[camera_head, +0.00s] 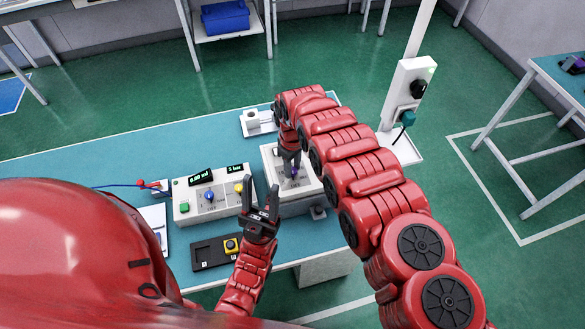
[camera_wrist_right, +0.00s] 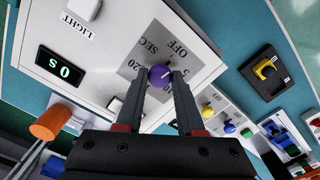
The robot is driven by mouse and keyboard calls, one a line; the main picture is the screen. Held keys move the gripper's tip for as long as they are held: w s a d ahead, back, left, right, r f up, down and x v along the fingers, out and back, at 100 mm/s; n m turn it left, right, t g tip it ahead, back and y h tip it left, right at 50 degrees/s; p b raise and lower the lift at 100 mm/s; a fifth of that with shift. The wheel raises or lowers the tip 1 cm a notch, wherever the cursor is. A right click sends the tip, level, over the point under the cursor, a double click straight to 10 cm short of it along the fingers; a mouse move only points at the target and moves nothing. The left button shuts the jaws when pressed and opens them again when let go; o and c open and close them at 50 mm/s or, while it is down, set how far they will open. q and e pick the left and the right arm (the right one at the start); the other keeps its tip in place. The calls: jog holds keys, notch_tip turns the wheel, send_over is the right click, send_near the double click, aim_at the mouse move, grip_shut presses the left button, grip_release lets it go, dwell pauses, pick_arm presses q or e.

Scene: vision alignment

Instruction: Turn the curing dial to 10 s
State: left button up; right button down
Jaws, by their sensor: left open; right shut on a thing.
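The curing dial is a purple knob (camera_wrist_right: 160,76) on a grey printed scale (camera_wrist_right: 158,55) with OFF, SEC and 20 legible. The knob sits on a white box (camera_head: 270,160), seen in the head view at the right part of the blue-green table. My right gripper (camera_wrist_right: 161,80) is shut on the purple knob, one finger on each side; it also shows in the head view (camera_head: 291,168). A green display (camera_wrist_right: 62,69) on the box reads 0 S. The knob's pointer direction is too small to tell. My left gripper (camera_head: 262,203) is open and empty, in front of the box.
A white panel (camera_head: 213,197) with a blue knob, a yellow knob and green displays stands left of the box. An orange knob (camera_wrist_right: 49,124) shows beside the box. A post with sockets (camera_head: 408,85) stands right.

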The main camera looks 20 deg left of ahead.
jog(key=m+b, duration=0.2)
jog(key=b, duration=0.1)
jog(key=m+b, duration=0.6)
jog(key=shift+f, duration=0.25)
jog(key=shift+r+m+b, duration=0.1)
jog(key=shift+m+b, duration=0.5)
jog(key=shift+m, duration=0.4)
jog(key=shift+r+m, duration=0.1)
jog(key=shift+m, duration=0.8)
jog(key=m, duration=0.2)
jog(key=shift+r+m, duration=0.1)
jog(key=shift+m, duration=0.2)
jog(key=m, duration=0.3)
jog(key=shift+m, duration=2.2)
jog(key=c, duration=0.5)
grip_release()
